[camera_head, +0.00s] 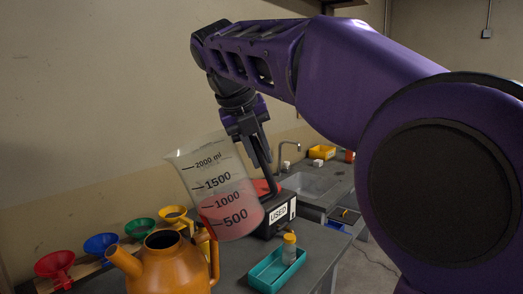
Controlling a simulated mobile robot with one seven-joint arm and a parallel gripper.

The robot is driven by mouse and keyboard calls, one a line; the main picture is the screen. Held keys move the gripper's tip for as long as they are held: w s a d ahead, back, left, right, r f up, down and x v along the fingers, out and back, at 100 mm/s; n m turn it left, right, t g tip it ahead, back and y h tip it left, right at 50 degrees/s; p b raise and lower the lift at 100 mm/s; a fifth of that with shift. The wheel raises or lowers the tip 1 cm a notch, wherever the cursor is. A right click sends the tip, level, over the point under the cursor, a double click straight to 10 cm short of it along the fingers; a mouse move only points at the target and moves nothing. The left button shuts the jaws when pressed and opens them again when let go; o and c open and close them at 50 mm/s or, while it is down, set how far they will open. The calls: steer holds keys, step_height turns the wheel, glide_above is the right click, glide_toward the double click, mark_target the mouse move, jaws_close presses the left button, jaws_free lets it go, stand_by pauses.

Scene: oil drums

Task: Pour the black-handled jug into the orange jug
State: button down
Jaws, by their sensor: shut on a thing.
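The black-handled jug (217,192) is a clear measuring jug with black marks and pink liquid in its lower part. It is tilted, with its rim toward the upper left, and is held up above the bench. My gripper (258,148) is shut on its black handle at the jug's right side; the exact finger contact is partly hidden. The orange jug (170,268) stands on the bench below and to the left, with its spout to the left and its handle to the right. The measuring jug's lower end overlaps the orange jug's handle in the view; I cannot tell whether they touch.
A rack at the left holds red (54,265), blue (101,243), green (139,227) and yellow funnels (174,213). A black box marked USED (280,214) stands behind the jug. A teal tray (263,277) holds a small yellow-capped bottle (289,249). A sink (308,184) lies farther back.

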mark_target(241, 161)
steer(key=shift+a+f+h, duration=0.3)
steer(key=shift+f, duration=0.2)
steer(key=shift+s+a+f+n+t+h, duration=0.1)
steer(key=shift+a+f+n+t+h, duration=0.3)
steer(key=shift+h, duration=0.5)
steer(key=shift+s+a+f+n+t+h, duration=0.1)
steer(key=shift+a+f+h, duration=0.2)
steer(key=shift+f+h, duration=0.45)
steer(key=shift+a+r+h, duration=0.15)
steer(key=shift+a+h, duration=0.05)
steer(key=shift+h, duration=0.25)
steer(key=shift+s+a+r+n+t+h, duration=0.1)
steer(key=shift+a+r+n+t+h, duration=0.2)
steer(key=shift+a+h, duration=0.4)
steer(key=shift+a+r+n+t+h, duration=0.1)
steer(key=shift+a+r+h, duration=0.25)
steer(key=shift+a+h, duration=0.3)
steer(key=shift+a+r, duration=0.1)
steer(key=shift+a, duration=0.1)
steer(key=shift+s+a+r+h, duration=0.35)
steer(key=shift+a+r+h, duration=0.2)
steer(key=shift+r, duration=0.1)
steer(key=shift+t, duration=0.3)
